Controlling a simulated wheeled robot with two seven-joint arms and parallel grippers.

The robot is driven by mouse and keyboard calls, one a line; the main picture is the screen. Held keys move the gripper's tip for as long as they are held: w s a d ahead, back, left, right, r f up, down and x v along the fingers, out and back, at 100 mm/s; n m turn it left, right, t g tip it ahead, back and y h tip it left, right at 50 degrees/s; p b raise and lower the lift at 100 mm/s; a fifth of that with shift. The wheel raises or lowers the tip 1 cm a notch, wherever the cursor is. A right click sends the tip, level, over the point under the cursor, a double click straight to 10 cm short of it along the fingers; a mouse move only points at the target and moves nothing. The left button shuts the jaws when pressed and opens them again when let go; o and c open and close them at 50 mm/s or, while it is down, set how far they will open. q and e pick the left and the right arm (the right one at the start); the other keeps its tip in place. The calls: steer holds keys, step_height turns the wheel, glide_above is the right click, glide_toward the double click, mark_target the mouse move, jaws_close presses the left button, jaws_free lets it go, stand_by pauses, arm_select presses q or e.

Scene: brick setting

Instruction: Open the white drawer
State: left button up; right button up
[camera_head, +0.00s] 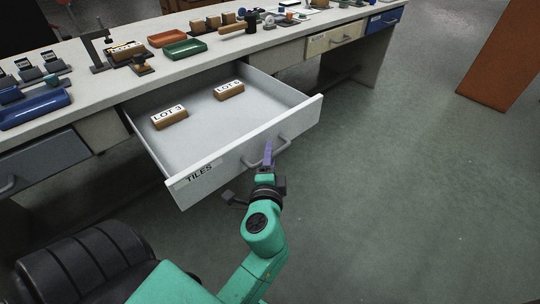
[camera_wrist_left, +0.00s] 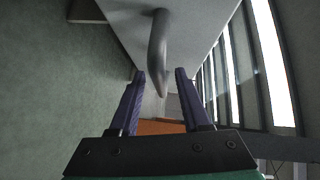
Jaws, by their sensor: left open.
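The white drawer (camera_head: 205,178), labelled TILES, is pulled out of the workbench and its inside shows from above. Two brown blocks with white labels, one reading LOT 3 (camera_head: 169,118) and one LOT (camera_head: 229,90), lie in it. Its grey bar handle (camera_head: 284,146) is on the front panel. My left gripper (camera_head: 268,150) is at the handle, with its purple fingers open. In the left wrist view, the handle (camera_wrist_left: 158,55) lies ahead, between the lines of the two spread fingers (camera_wrist_left: 158,80); I cannot tell whether they touch it. My right gripper is not in view.
The workbench top (camera_head: 95,88) carries trays, blocks and small tools. A grey drawer (camera_head: 40,165) on the left, a cream drawer (camera_head: 333,38) and a blue drawer (camera_head: 384,20) are shut. A black seat (camera_head: 85,262) stands at lower left. Floor on the right is clear.

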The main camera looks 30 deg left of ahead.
arm_select(q)
steer(key=v, duration=0.7)
steer(key=shift+b, duration=0.35)
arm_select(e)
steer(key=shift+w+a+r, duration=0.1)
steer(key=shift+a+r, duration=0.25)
